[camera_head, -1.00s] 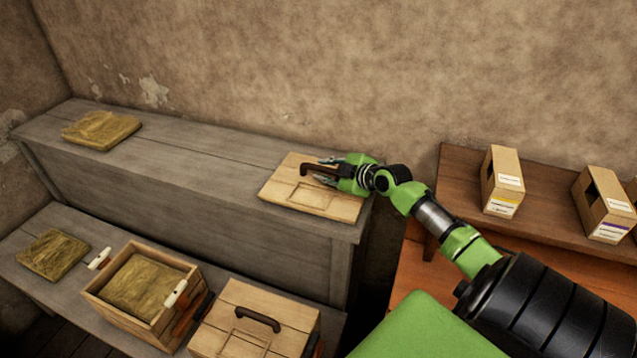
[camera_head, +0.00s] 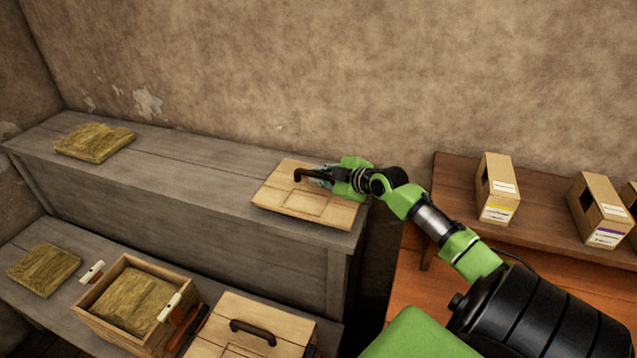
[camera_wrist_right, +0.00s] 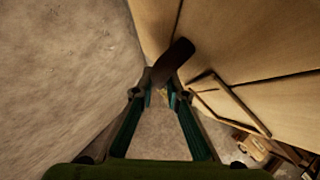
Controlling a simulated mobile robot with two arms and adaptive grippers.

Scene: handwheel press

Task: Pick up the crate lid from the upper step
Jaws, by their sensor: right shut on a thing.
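The crate lid (camera_head: 290,207) is a pale wooden board with a dark brown handle (camera_head: 311,174) on top. It is at the right end of the grey upper step (camera_head: 200,179). My right gripper (camera_head: 322,176) comes in from the right, shut on the handle. In the right wrist view my fingers (camera_wrist_right: 160,92) close around the dark handle, and the lid's boards (camera_wrist_right: 225,45) fill the right side. I cannot tell whether the lid is touching the step or slightly above it. My left gripper is not in view.
On the lower step stand an open crate (camera_head: 135,300) with a straw-coloured filling and a lidded crate (camera_head: 250,328). Straw-coloured slabs lie on the upper step (camera_head: 95,142) and lower step (camera_head: 44,269). Boxes (camera_head: 497,188) stand on a brown shelf at right. The upper step's middle is clear.

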